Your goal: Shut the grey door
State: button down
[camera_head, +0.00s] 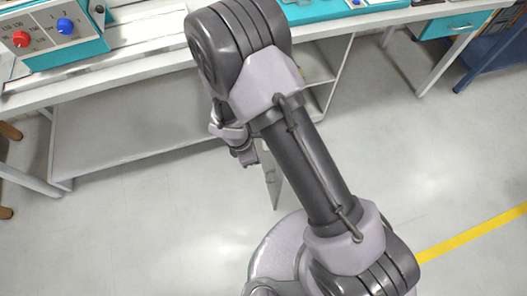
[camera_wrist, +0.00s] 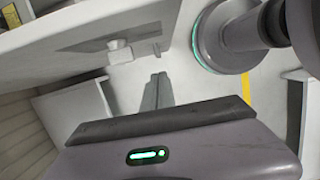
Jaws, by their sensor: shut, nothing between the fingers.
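The grey door (camera_head: 272,182) shows in the head view as a thin panel, seen nearly edge-on. It stands open, jutting out from beneath the workbench into the floor space. My arm covers part of it and the bench front behind it. My gripper (camera_head: 250,158) is just left of the door's upper part, low in front of the bench; I cannot tell whether it touches the door. In the wrist view my gripper (camera_wrist: 157,78) shows its fingers together and empty. Pale panels surround it there, and I cannot tell surely which is the door.
The white workbench (camera_head: 130,72) runs across the back, with a teal control box (camera_head: 62,35) at its left. A shelf unit (camera_head: 322,85) stands under the bench. A yellow line (camera_head: 475,234) crosses the open floor at right. A teal drawer (camera_head: 455,25) is far right.

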jog(key=w+d+f+b, duration=0.1)
jog(key=d+f+b, duration=0.3)
jog(key=d+f, duration=0.1)
jog(key=shift+b+x, duration=0.3)
jog(key=shift+x, duration=0.65)
jog(key=shift+w+d, duration=0.1)
jog(key=shift+d, duration=0.1)
